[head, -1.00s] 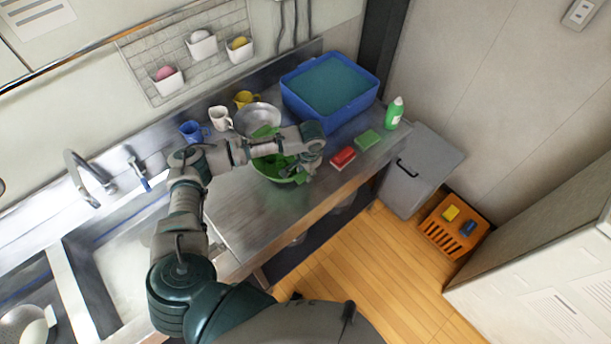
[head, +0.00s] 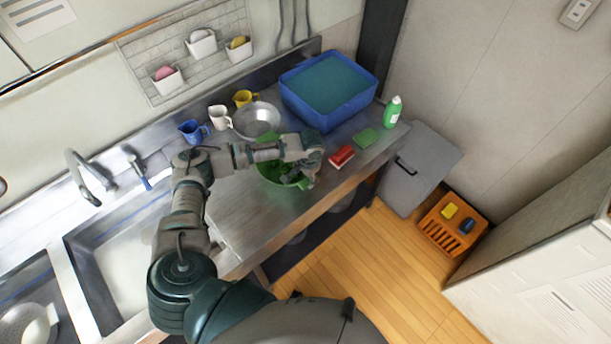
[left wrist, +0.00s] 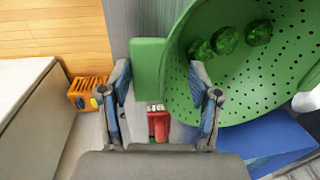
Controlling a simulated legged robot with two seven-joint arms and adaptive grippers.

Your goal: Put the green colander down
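The green colander (head: 268,178) is on or just over the steel counter, partly hidden by my left arm and gripper. In the left wrist view the colander (left wrist: 270,95) fills the right side, with several dark green pieces (left wrist: 226,40) inside, which look like broccoli. My left gripper (head: 300,178) is at the colander's right side. In the left wrist view my left gripper (left wrist: 163,98) has its fingers wide apart. The colander's rim lies between them, and the right finger overlaps the colander's wall. I cannot tell whether either finger touches it. My right gripper is not in view.
A metal bowl (head: 262,112), cups and a blue water tub (head: 312,110) stand behind the colander. A red brush (head: 342,156), a green sponge (head: 367,138) and a green bottle (head: 393,112) are to the right. Bare counter (head: 240,215) lies in front; the sink is left.

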